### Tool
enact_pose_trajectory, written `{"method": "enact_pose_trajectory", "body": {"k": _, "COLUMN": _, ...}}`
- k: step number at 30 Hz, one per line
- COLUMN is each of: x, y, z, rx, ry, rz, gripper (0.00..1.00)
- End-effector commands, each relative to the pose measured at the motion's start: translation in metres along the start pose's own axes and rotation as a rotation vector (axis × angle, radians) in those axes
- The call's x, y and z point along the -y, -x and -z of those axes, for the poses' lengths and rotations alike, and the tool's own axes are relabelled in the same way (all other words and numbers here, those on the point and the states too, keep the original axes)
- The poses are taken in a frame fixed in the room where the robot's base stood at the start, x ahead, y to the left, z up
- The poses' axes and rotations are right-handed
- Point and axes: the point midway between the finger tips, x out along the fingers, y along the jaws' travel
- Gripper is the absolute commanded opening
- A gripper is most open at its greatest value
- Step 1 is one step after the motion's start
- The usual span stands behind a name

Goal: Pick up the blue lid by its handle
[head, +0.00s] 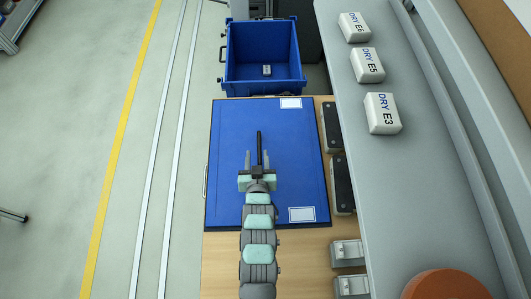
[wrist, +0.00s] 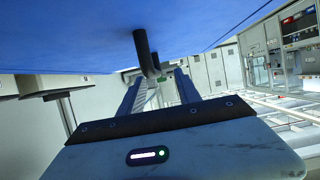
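The blue lid (head: 225,125) lies flat on a wooden table in the head view, with white labels at two corners. Its blue surface fills the top of the wrist view (wrist: 80,35). A black bar handle (head: 259,140) stands out near the lid's middle; it also shows in the wrist view (wrist: 141,45). My gripper (head: 257,156) is over the lid, its two fingers apart, one on each side of the handle in the picture. In the wrist view, the handle appears between the open fingers (wrist: 158,82). I see no finger touching it. My gripper hides part of the handle.
A blue crate (head: 233,60) with a small white package (head: 267,70) stands beyond the lid. Dark flat units (head: 332,127) and grey blocks (head: 347,253) line the table's right side. White packages (head: 383,113) sit on a grey conveyor (head: 400,180). The left floor is open.

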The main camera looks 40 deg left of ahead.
Motion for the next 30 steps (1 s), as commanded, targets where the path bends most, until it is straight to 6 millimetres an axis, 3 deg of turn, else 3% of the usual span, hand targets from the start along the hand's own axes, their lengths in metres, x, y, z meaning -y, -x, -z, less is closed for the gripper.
{"method": "enact_pose_trajectory", "body": {"k": 13, "x": -0.007, "y": -0.046, "z": 0.0, "rx": 0.001, "ry": 0.0, "rz": 0.001, "gripper": 0.4}}
{"method": "enact_pose_trajectory", "body": {"k": 21, "x": -0.008, "y": -0.051, "z": -0.002, "rx": 0.001, "ry": 0.0, "rz": -0.001, "gripper": 0.4}}
{"method": "enact_pose_trajectory", "body": {"k": 30, "x": -0.008, "y": -0.051, "z": -0.001, "rx": 0.001, "ry": 0.0, "rz": -0.001, "gripper": 0.17}}
